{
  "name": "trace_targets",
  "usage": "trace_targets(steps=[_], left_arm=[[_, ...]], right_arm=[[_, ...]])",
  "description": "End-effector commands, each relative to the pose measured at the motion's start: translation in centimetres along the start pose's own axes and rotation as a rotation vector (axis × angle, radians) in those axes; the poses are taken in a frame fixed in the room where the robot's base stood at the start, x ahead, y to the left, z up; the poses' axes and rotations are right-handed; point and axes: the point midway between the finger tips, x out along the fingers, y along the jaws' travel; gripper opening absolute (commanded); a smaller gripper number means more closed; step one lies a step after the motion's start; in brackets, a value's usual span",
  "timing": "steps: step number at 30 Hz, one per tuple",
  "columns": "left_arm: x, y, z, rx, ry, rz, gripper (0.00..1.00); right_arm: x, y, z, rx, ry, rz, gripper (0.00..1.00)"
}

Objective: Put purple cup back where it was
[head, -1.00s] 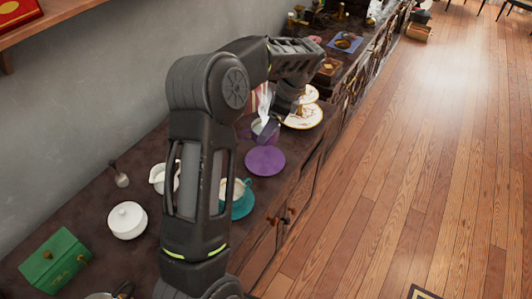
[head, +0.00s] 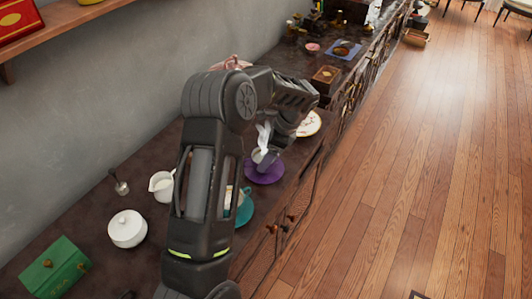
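The purple cup (head: 269,162) is over the purple saucer (head: 258,178) near the front edge of the dark counter. I cannot tell whether it touches the saucer. My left gripper (head: 264,146) is at the cup from above, with its pale fingers at the cup's rim, and appears shut on it. My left arm rises in front of the counter and hides part of it. My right gripper is not in view.
A teal saucer (head: 245,214) with a cup is nearer, partly behind my arm. A white creamer (head: 160,185), white sugar bowl (head: 127,229) and green box (head: 54,267) stand left. A white plate (head: 310,124) lies beyond.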

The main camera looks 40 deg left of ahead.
Motion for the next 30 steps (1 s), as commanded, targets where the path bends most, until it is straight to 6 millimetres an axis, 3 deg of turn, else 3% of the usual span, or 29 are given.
trace_targets(steps=[12, 13, 20, 30], left_arm=[[0.48, -0.03, -0.18, -0.001, -0.001, -0.001, 0.15], [0.41, -0.01, -0.16, 0.0, 0.0, -0.001, 0.79], [0.39, -0.01, -0.15, 0.0, 0.0, -0.001, 0.98], [0.02, -0.03, 0.0, -0.001, 0.0, -0.001, 0.99]], right_arm=[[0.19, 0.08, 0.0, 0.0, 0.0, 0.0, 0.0], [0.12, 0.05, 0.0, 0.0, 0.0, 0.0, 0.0], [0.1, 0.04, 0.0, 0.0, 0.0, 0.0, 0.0], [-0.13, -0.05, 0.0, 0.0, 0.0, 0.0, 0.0]])
